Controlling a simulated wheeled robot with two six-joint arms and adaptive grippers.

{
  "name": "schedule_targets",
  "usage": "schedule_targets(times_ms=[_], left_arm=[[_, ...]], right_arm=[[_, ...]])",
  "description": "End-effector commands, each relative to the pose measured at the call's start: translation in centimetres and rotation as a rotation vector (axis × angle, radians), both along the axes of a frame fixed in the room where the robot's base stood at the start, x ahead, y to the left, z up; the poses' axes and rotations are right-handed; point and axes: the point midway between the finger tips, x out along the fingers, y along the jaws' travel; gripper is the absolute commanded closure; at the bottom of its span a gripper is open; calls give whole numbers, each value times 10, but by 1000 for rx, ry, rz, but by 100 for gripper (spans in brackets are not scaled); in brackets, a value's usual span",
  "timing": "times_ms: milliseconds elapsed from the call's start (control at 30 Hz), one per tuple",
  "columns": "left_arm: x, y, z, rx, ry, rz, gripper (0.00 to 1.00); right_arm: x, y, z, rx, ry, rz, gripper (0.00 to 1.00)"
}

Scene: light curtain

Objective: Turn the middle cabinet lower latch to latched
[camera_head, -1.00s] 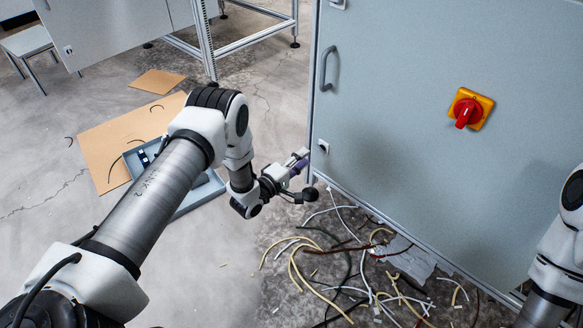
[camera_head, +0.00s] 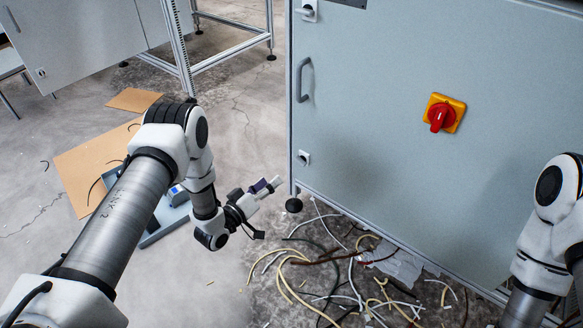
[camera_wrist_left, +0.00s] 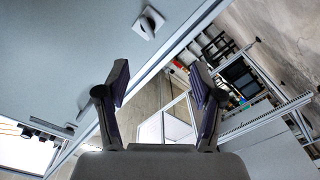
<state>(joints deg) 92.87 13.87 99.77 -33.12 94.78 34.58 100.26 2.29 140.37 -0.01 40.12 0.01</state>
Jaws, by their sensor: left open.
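The grey cabinet (camera_head: 385,60) stands right of centre in the head view, its door shut. Its lower latch (camera_head: 304,157) is a small light plate with a dark knob near the door's left edge, below the handle. The latch shows larger in the left wrist view (camera_wrist_left: 149,22), at the top; its exact turn is hard to judge. My left gripper (camera_head: 273,185) is open and empty, below and left of the latch, apart from it. Its spread fingers show in the left wrist view (camera_wrist_left: 160,80). My right arm shows at the right edge; its gripper is out of view.
A door handle (camera_head: 304,80) and an upper latch (camera_head: 308,10) sit above on the same door. A red rotary switch (camera_head: 438,117) on a yellow plate is to the right. Loose cables (camera_head: 345,270) litter the floor below. Cardboard (camera_head: 80,170) lies at left.

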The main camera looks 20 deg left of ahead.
Motion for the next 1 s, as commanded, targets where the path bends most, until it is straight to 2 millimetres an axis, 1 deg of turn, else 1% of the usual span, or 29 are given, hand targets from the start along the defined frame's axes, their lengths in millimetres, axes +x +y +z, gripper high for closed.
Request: schedule_targets(times_ms=[33,100,200,300,333,400,467,567,700,800,900,1000], left_arm=[[4,-1,1,178,-64,0,33],[9,-3,1,448,-156,2,33],[16,-8,2,767,-268,1,33],[22,-14,4,966,-340,1,33],[24,-17,5,1002,-355,-1,33],[29,-31,5,1008,-372,-16,33],[32,-34,2,1006,-370,-20,33],[47,-39,0,1004,-372,-18,33],[74,-48,0,1003,-372,-17,33],[89,-54,0,1003,-371,-19,33],[97,-56,2,1002,-369,-18,33],[99,-57,4,1002,-366,-17,33]], right_arm=[[0,0,1,0,0,0,60],[0,0,2,0,0,0,60],[0,0,4,0,0,0,60],[0,0,6,0,0,0,60],[0,0,7,0,0,0,60],[0,0,9,0,0,0,60],[0,0,4,0,0,0,60],[0,0,-6,0,0,0,60],[0,0,-20,0,0,0,60],[0,0,-27,0,0,-1,60],[0,0,-29,0,0,-1,60],[0,0,-28,0,-1,-1,60]])
